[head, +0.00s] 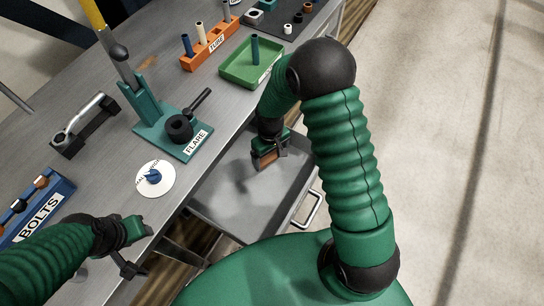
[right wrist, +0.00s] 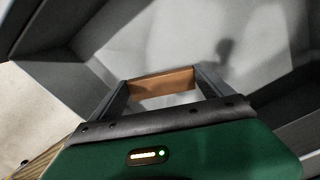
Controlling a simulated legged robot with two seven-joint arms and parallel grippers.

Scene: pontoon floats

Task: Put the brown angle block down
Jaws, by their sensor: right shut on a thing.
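The brown angle block (right wrist: 162,83) is between the two fingers of my right gripper (right wrist: 165,86) in the right wrist view. In the head view my right gripper (head: 268,158) holds the block (head: 266,159) over the open grey drawer (head: 230,205). The gap between the block and the drawer floor is hard to judge. Only one face of the block shows clearly. My left gripper (head: 136,248) is at the lower left, beside the table's front edge; its fingers appear apart with nothing between them.
On the table (head: 100,165) stand a teal FLARE fixture (head: 172,125), a white disc with a blue knob (head: 155,180), a blue BOLTS rack (head: 38,210), an orange TUBE rack (head: 210,45) and a green tray (head: 252,62). The drawer's floor looks bare.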

